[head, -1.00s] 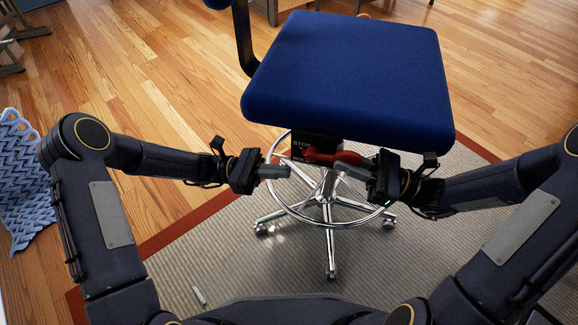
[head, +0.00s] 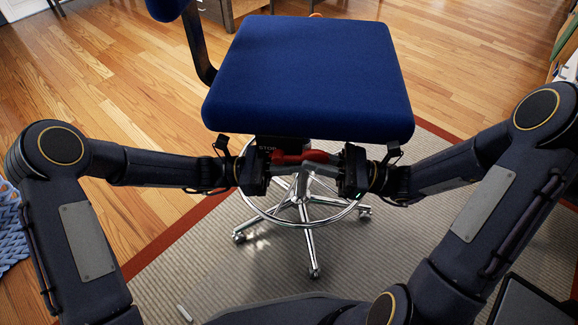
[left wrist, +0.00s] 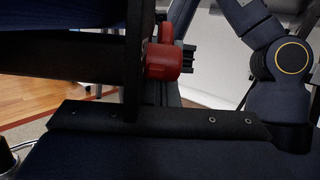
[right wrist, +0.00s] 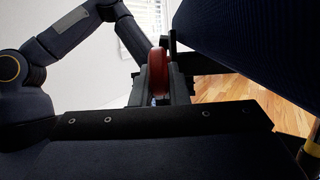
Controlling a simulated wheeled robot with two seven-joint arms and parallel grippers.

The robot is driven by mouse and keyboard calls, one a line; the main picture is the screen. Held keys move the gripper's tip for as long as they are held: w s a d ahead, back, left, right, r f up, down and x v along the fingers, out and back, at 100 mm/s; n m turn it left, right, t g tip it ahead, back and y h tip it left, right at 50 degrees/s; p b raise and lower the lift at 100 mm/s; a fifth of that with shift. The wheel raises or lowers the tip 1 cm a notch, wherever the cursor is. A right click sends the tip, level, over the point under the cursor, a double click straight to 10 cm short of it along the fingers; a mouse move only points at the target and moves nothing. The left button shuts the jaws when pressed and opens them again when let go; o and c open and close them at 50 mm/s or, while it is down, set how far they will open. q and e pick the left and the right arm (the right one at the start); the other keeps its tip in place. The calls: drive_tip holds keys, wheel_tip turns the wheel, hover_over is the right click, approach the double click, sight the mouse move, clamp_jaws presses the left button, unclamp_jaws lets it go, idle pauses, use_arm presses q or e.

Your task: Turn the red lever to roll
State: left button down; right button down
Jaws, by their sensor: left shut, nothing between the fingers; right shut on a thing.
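The red lever (head: 304,156) sticks out sideways under the front of a blue chair seat (head: 310,75), beside a dark block (head: 268,146) lettered "STOP", other lettering hidden. My right gripper (head: 328,167) is shut on the lever from the right; its red part also shows between the fingers in the right wrist view (right wrist: 158,72). My left gripper (head: 282,168) is shut and empty at the lever's left, close to the block. The lever's red end also shows in the left wrist view (left wrist: 162,62). I cannot tell whether the left fingers touch it.
The chair's chrome foot ring (head: 252,212) and wheeled star base (head: 311,240) stand below my grippers on a grey rug (head: 200,255) with a red border. A small light stick (head: 184,313) lies on the rug. A blue woven thing (head: 12,235) is at the left edge.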

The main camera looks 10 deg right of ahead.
drive_tip(key=c, duration=1.4)
unclamp_jaws()
drive_tip(key=shift+d+f, duration=0.2)
drive_tip(key=shift+d, duration=0.3)
drive_tip(key=v, duration=1.1)
drive_tip(key=shift+s, duration=0.2)
drive_tip(key=shift+a, duration=0.1)
